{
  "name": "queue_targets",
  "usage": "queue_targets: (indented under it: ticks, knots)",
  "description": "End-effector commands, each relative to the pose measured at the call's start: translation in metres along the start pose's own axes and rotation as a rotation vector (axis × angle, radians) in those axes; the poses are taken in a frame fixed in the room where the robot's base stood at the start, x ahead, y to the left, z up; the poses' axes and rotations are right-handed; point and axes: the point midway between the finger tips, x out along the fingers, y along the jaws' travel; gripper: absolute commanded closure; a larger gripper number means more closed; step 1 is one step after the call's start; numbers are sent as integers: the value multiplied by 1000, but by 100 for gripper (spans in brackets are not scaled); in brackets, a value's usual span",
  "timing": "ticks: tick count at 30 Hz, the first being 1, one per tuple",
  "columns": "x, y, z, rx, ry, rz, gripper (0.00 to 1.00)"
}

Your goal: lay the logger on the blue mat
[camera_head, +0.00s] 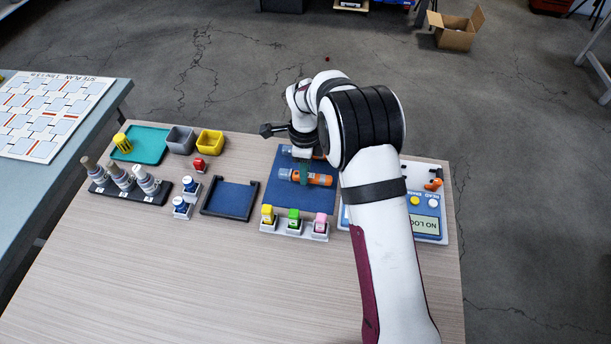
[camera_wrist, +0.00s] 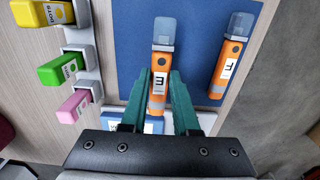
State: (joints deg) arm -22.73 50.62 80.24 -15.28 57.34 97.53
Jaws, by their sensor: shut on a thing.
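An orange logger (camera_head: 320,179) with a grey clear cap and a label like "E" (camera_wrist: 158,84) is between the teal fingers of my gripper (camera_wrist: 164,76). The gripper (camera_head: 303,172) is shut on its body, and the cap points left in the head view. The logger is over the blue mat (camera_head: 318,202), which also shows in the wrist view (camera_wrist: 128,62); I cannot tell whether it touches it. A second orange logger (camera_wrist: 227,66), labelled like "F", lies beside it on the mat, slightly slanted. My gripper mostly hides it in the head view.
A rack of yellow, green and pink blocks (camera_head: 293,228) borders the mat's near edge. A blue panel (camera_head: 425,222) reading "NO LOG" stands right, partly behind my arm. A dark-rimmed blue tray (camera_head: 229,199) is left. The front of the table (camera_head: 200,285) is clear.

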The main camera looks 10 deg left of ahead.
Motion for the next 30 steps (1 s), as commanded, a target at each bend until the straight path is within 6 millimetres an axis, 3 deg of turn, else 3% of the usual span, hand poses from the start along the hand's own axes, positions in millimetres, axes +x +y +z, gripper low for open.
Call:
queue_targets:
  ticks: [4, 14, 15, 19, 27, 30]
  knots:
    - [28, 1, -1, -2, 2, 2, 100]
    - [32, 0, -1, -1, 0, 1, 100]
    - [32, 0, -1, -1, 0, 0, 64]
    - [32, 0, -1, -1, 0, 0, 41]
    - [30, 0, -1, -1, 0, 0, 41]
    - [18, -1, -1, -1, -1, -3, 41]
